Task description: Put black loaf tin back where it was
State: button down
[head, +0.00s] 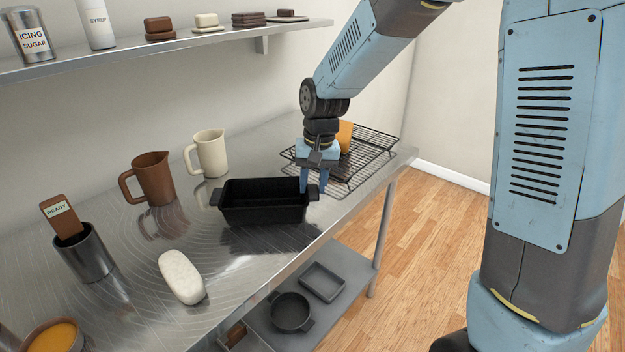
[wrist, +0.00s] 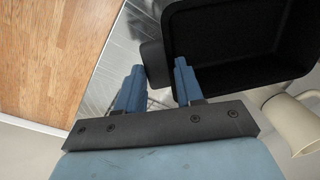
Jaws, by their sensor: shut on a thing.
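The black loaf tin (head: 262,212) is at the steel counter's middle, below and right of the cream jug. It looks upright and its inside looks empty. A dark reflection shows on the counter below it; I cannot tell whether it touches the counter. My gripper (head: 313,188) comes down at its right end and is shut on the handle there. In the wrist view the fingers (wrist: 160,88) are on either side of the tin's end handle, and the tin (wrist: 240,45) reaches away to the upper right.
A wire cooling rack (head: 345,165) with an orange-brown item stands behind my gripper. A brown jug (head: 152,178), cream jug (head: 211,153), pale loaf-shaped thing (head: 181,277) and metal canister (head: 86,254) stand left of the tin. A lower shelf (head: 345,275) holds a pot and tray.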

jog(key=shift+f, duration=0.55)
dwell(0.4)
jog(key=c, duration=0.6)
grip_release()
jog(key=shift+c, duration=0.2)
